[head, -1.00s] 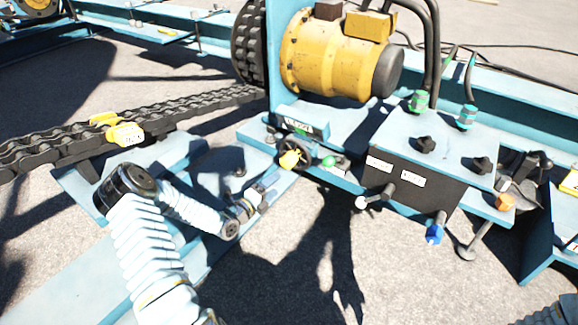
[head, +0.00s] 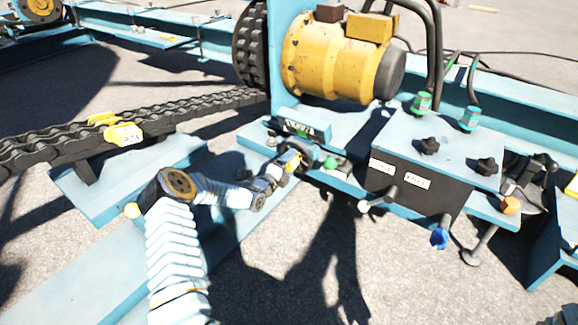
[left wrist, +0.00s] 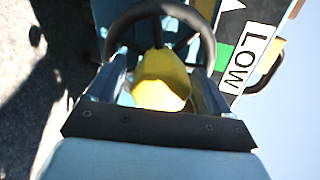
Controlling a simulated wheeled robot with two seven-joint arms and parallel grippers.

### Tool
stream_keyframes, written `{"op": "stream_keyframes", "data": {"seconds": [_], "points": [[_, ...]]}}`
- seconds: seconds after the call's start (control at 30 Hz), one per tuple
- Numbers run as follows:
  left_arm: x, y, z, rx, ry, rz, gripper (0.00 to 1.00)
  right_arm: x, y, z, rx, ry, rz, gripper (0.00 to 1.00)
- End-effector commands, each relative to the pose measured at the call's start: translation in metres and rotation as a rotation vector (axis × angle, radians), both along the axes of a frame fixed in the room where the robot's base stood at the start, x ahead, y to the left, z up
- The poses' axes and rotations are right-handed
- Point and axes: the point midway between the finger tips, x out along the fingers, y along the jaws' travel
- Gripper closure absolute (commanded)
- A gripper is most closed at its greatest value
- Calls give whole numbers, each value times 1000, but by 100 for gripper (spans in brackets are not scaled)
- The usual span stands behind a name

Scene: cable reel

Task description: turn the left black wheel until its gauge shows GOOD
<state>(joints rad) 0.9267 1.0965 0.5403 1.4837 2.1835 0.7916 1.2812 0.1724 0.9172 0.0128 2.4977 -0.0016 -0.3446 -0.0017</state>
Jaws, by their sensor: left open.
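The left black wheel (head: 305,152) sits on the blue frame below the yellow motor, partly hidden by my left gripper (head: 287,166). In the left wrist view its dark rim (left wrist: 160,10) arches across the top. A yellow knob (left wrist: 160,82) stands in front of the rim, between the fingers of my left gripper (left wrist: 160,95). The gripper is open around the knob; I cannot tell whether the fingers touch it. The gauge (head: 300,129) is just above the wheel. In the left wrist view the gauge panel shows a LOW label (left wrist: 250,58) and a green patch.
A dark control box (head: 415,190) with knobs and levers stands right of the wheel. A green knob (head: 331,163) is close beside the wheel. A heavy chain (head: 60,145) lies at the left. Open ground is in front.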

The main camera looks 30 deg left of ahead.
Motion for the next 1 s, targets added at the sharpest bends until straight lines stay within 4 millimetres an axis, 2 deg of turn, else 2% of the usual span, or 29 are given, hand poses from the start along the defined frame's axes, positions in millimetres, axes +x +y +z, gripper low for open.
{"op": "stream_keyframes", "data": {"seconds": [0.2, 0.7, 1.0], "points": [[0, 0, 0, 0, 0, -1, 21, 0, 0, 0, 0, 0, 0, 57], [0, 0, 0, 0, 0, -1, 97, 0, 0, 0, 0, 0, 0, 57], [0, 0, 1, 43, -3, -1, 97, 0, 0, 5, 0, 1, 0, 57]]}}
